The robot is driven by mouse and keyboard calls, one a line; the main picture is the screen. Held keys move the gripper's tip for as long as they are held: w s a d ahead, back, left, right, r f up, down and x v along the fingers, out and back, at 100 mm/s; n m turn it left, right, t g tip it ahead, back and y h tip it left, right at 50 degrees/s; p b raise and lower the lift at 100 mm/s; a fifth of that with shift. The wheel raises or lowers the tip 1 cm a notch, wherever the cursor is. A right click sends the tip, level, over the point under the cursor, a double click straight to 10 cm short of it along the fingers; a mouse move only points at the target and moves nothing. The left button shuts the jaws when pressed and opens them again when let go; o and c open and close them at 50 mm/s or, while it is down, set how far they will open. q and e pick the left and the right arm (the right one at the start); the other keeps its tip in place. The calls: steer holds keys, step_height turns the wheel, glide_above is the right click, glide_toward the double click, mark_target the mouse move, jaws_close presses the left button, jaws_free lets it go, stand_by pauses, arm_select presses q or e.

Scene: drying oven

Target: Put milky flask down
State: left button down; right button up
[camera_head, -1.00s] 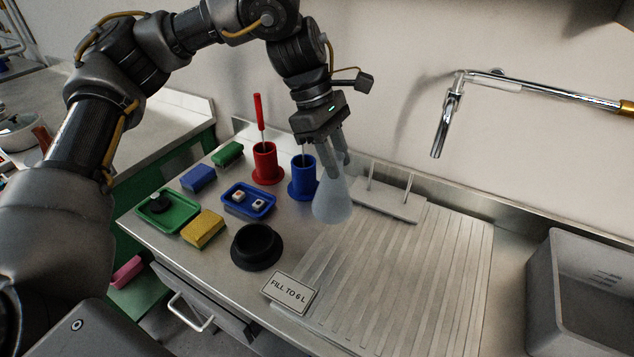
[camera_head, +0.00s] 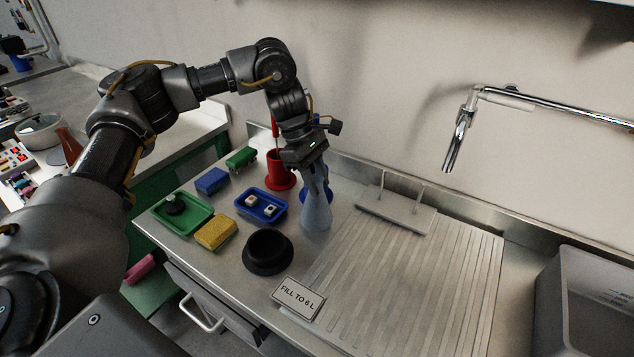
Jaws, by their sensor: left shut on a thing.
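The milky flask (camera_head: 316,214) is a pale, bluish cone-shaped flask in the middle of the head view. My left gripper (camera_head: 317,172) points down and is shut on its neck. The flask is upright, in front of the blue holder (camera_head: 303,196), which it partly hides. Its base is at or just above the steel counter, at the left edge of the ribbed draining board; I cannot tell whether it touches. The black round stand (camera_head: 268,252) is to its lower left, apart from it. My right gripper is not in view.
A red holder (camera_head: 279,170), a blue tray (camera_head: 261,208), a green tray (camera_head: 182,216) and sponges, one yellow (camera_head: 216,234), crowd the left. A pegged rack (camera_head: 396,211), tap (camera_head: 456,142) and grey basin (camera_head: 590,310) are right.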

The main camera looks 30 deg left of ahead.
arm_select(q)
steer(key=shift+f, duration=0.8)
steer(key=c, duration=1.5)
jaws_free()
steer(key=o, duration=0.4)
steer(key=shift+o, duration=0.2)
steer(key=shift+r, duration=0.2)
steer(key=p+v, duration=0.1)
steer(key=v, duration=1)
steer(key=shift+r, duration=0.3)
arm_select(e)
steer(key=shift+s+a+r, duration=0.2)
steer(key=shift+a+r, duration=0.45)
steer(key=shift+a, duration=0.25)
